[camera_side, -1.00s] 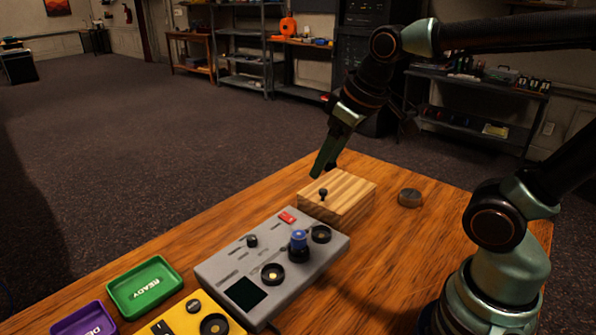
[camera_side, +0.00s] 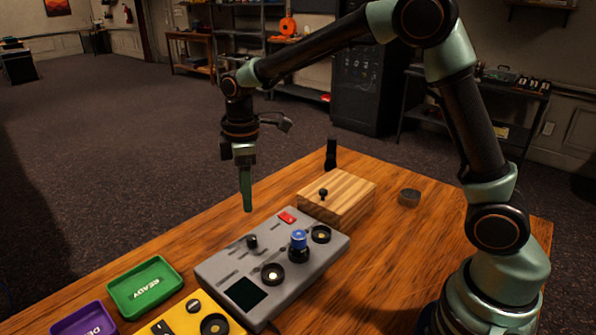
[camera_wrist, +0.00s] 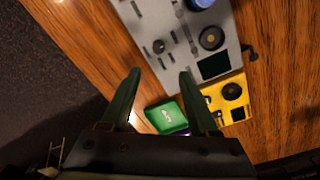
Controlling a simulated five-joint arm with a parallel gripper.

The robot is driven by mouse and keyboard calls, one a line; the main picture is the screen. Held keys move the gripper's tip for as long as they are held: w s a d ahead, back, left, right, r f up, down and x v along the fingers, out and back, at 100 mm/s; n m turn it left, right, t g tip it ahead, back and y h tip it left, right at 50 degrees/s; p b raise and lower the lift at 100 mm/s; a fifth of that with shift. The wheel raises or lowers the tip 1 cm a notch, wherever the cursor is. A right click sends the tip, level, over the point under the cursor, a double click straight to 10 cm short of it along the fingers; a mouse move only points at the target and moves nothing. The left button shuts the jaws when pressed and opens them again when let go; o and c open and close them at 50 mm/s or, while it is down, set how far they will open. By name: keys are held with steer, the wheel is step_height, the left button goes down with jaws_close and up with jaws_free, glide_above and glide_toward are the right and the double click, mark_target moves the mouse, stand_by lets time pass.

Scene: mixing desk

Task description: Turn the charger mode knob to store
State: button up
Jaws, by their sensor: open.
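The grey charger box (camera_side: 222,265) lies on the wooden table, with a dark screen, a red switch and round sockets. A small black knob (camera_side: 252,242) stands on its top toward the far left side; it also shows in the wrist view (camera_wrist: 158,46). The knob's labels are too small to read. A blue cylinder (camera_side: 299,239) stands in one of the box's sockets. My gripper (camera_side: 247,208) points down above the far edge of the table, behind and above the knob, not touching it. In the wrist view its two fingers (camera_wrist: 160,75) are spread with nothing between them.
A wooden block (camera_side: 350,190) with a small black knob sits behind the box, with a black upright piece (camera_side: 331,154) behind it. A green tray (camera_side: 128,297), a purple tray (camera_side: 80,322) and a yellow device (camera_side: 168,325) are at the front left.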

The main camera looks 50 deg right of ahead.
mark_target(250, 238)
steer(key=f, duration=1.2)
steer(key=shift+w+d, duration=0.2)
steer(key=shift+w, duration=0.05)
steer(key=shift+r, duration=0.1)
jaws_close()
